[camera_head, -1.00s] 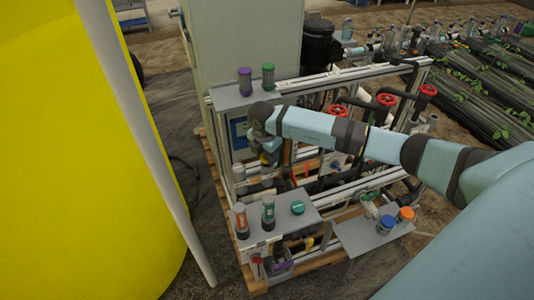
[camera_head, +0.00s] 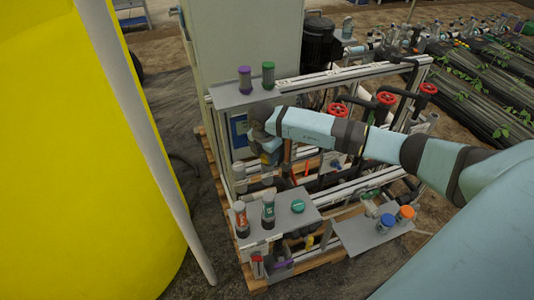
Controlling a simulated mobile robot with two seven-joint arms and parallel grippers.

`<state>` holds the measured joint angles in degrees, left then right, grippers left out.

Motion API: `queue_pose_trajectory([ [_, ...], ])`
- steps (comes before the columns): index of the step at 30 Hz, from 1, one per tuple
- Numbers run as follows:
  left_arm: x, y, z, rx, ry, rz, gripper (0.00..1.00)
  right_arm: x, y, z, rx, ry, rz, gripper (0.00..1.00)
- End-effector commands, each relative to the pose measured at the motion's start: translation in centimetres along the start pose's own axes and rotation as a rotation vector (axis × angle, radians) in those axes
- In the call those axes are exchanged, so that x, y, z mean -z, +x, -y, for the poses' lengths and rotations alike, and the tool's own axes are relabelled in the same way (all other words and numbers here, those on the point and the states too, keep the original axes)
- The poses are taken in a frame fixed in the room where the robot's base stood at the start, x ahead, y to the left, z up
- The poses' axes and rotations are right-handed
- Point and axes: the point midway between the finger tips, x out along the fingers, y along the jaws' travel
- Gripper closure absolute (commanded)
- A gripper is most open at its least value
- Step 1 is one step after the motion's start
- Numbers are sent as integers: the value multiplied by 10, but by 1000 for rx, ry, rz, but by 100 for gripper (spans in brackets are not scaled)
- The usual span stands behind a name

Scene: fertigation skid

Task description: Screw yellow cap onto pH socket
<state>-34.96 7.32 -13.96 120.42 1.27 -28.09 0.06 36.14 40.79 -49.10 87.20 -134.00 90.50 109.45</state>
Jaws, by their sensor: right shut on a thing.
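My right arm comes in from the right, and its right gripper (camera_head: 267,158) points down over the front left part of the skid. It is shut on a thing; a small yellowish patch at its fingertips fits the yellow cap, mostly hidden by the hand. I cannot make out the pH socket; the wrist and pipework cover that area, so I cannot tell whether cap and socket touch. My left gripper is out of view.
A grey shelf (camera_head: 284,222) holds an orange-topped bottle (camera_head: 241,218), a green-labelled bottle (camera_head: 268,211) and a green cap (camera_head: 298,206). Another shelf (camera_head: 360,238) holds blue (camera_head: 387,222) and orange (camera_head: 405,214) capped items. Red valve wheels (camera_head: 385,98) stand right. A yellow tank (camera_head: 80,170) fills the left.

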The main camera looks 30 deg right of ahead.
Motion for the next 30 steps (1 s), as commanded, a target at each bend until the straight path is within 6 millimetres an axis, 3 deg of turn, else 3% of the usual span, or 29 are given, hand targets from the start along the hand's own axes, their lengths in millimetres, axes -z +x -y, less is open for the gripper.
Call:
queue_pose_trajectory([
  [29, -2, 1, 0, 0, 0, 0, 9, 1, 7, 0, 0, 0, 0, 77],
  [30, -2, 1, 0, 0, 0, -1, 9, 1, 7, 0, 0, 0, 0, 58],
])
